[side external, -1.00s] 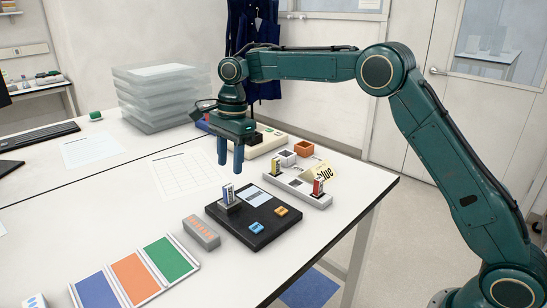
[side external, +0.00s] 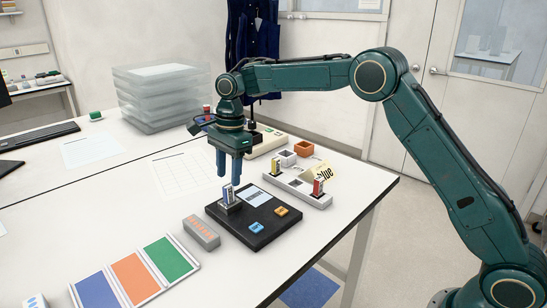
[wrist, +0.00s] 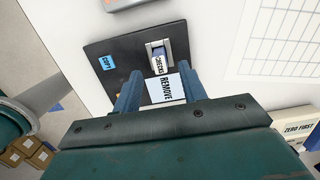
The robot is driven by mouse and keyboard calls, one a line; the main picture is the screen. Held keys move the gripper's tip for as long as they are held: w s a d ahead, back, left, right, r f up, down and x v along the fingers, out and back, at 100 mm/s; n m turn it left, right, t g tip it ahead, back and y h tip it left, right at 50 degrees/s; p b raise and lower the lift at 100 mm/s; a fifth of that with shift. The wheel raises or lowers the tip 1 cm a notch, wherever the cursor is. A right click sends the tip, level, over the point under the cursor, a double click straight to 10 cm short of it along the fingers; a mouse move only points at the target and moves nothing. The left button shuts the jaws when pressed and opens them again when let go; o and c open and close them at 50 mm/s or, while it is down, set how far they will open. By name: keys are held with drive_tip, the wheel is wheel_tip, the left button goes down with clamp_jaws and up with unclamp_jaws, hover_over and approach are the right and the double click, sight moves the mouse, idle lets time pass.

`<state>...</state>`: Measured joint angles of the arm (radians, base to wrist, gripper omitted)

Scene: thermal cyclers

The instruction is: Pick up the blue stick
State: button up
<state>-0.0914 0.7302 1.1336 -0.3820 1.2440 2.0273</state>
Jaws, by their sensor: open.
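The blue stick (side external: 229,193) stands upright in a slot of the black device (side external: 262,232), with white and blue faces showing. In the wrist view the stick (wrist: 158,58) sits in its pale holder, with a small label that seems to read CHECKS. My gripper (side external: 229,181) is open, pointing down just above the stick in the side view. In the wrist view its two fingers (wrist: 160,90) are apart, with the stick's holder beyond the gap between them. No finger visibly grips the stick.
A grey rack (side external: 298,188) behind the device holds a yellow stick (side external: 275,166) and a red stick (side external: 318,186). A grey block (side external: 201,232) lies left of the device. A tray with blue, orange and green panels (side external: 134,277) lies in front.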

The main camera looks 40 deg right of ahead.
sight(228, 184)
drive_tip(key=shift+a+f, duration=0.15)
drive_tip(key=shift+f, duration=1.05)
drive_tip(key=shift+a+f, duration=0.15)
drive_tip(key=shift+f, duration=1.05)
clamp_jaws()
drive_tip(key=shift+r, duration=0.15)
drive_tip(key=shift+a+r, duration=0.1)
drive_tip(key=shift+r, duration=4.7)
